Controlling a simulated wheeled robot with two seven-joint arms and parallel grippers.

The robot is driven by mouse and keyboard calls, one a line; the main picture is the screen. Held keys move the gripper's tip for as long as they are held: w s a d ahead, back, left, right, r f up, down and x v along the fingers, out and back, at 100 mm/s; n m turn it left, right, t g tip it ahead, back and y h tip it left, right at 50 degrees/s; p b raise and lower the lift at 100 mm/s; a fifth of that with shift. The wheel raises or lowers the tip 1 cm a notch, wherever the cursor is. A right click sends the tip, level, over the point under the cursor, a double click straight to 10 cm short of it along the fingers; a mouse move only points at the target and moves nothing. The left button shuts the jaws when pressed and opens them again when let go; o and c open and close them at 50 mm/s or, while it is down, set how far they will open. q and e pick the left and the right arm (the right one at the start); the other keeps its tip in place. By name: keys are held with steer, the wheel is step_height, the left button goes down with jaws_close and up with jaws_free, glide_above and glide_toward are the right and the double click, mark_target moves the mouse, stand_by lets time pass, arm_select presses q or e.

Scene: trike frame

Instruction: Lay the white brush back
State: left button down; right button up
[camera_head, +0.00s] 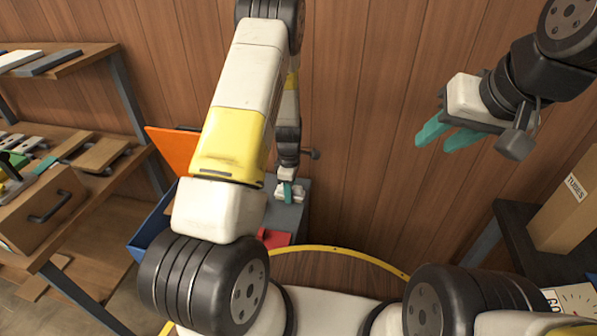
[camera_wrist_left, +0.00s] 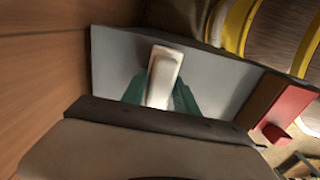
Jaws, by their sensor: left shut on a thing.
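The white brush (camera_wrist_left: 163,72) shows in the left wrist view as a pale, elongated block between two teal fingers. My left gripper (camera_wrist_left: 160,92) is shut on it, over a grey surface (camera_wrist_left: 115,62). Whether the brush touches that surface I cannot tell. In the head view my left gripper (camera_head: 287,191) is small and low at the grey bench (camera_head: 290,218), partly behind my own arm. My right gripper (camera_head: 442,132) is raised at the right in front of the wood wall, its teal fingers apart and empty.
A red piece (camera_head: 276,239) lies on the grey bench near the left gripper. An orange panel (camera_head: 172,147) and a blue bin (camera_head: 150,225) stand left of it. A wooden shelf (camera_head: 110,200) is further left. A cardboard box (camera_head: 565,215) stands at the right.

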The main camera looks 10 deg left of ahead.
arm_select(q)
steer(key=c, duration=0.9)
jaws_free()
steer(key=shift+f, duration=0.1)
steer(key=shift+c, duration=0.2)
step_height(320, 180, up, 12)
steer(key=shift+f, duration=0.1)
steer(key=s+d+r+m+t+h, duration=0.1)
steer(key=s+r+m, duration=0.3)
steer(key=r, duration=0.6)
steer(key=s+d+r+m+t+h, duration=0.15)
steer(key=s+r+m, duration=0.3)
steer(key=r, duration=0.65)
steer(key=s+r+m+t, duration=0.2)
steer(key=s+r+m, duration=0.2)
steer(key=s, duration=0.4)
steer(key=s+r+m+t, duration=0.1)
steer(key=s+r+m, duration=0.4)
steer(key=s, duration=0.2)
steer(key=shift+s+a+m+t, duration=0.2)
steer(key=shift+s+m+t, duration=0.15)
steer(key=shift+s, duration=0.05)
